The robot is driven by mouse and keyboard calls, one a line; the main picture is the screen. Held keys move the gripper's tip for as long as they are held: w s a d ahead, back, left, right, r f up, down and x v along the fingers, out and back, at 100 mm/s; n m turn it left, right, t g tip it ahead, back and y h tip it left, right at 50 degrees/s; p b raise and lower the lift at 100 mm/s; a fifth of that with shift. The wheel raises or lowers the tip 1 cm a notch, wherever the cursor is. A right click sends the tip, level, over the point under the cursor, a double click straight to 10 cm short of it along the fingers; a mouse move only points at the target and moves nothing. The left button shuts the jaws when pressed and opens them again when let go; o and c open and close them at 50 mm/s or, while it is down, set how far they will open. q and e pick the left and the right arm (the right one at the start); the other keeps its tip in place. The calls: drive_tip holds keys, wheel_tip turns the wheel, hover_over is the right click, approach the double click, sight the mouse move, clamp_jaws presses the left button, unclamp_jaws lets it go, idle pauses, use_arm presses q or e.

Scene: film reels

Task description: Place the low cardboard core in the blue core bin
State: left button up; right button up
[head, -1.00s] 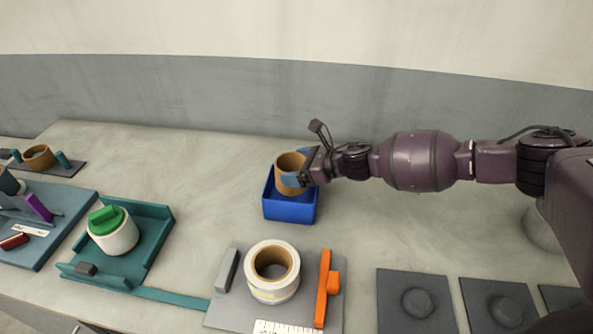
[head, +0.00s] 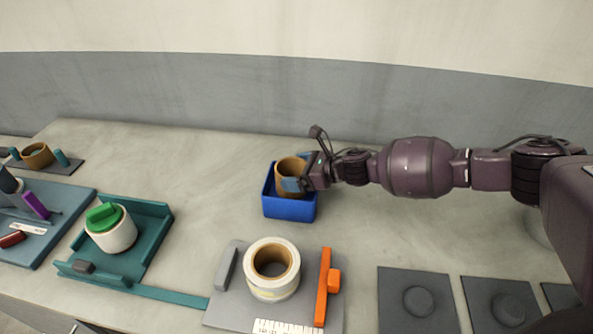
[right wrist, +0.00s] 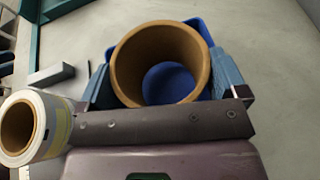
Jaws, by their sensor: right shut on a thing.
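The low cardboard core (head: 289,166) is a short brown tube. It is upright, partly down inside the blue core bin (head: 289,208) in the head view. My right gripper (head: 293,184) is shut on the core, reaching in from the right. In the right wrist view the core (right wrist: 160,52) stands between the two blue fingers, and the blue bin (right wrist: 203,30) shows behind it and its floor through the core's bore. Whether the core touches the bin floor is hidden. My left gripper is in neither view.
A white reel with a brown core (head: 272,285) sits on a grey plate with an orange bar (head: 323,288) in front of the bin. A teal tray (head: 150,235) with a green-topped roll (head: 112,232) stands to the left. The counter around the bin is clear.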

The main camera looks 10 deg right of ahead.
drive_tip(key=o, duration=0.6)
drive_tip(key=shift+r, duration=0.1)
drive_tip(key=shift+r+p, duration=0.4)
drive_tip(key=shift+r, duration=0.1)
drive_tip(key=shift+d+r, duration=0.25)
drive_tip(key=b+v, duration=0.1)
drive_tip(key=v, duration=1)
drive_tip(key=shift+s, duration=0.3)
drive_tip(key=shift+d, duration=0.1)
drive_tip(key=shift+s+f, duration=0.1)
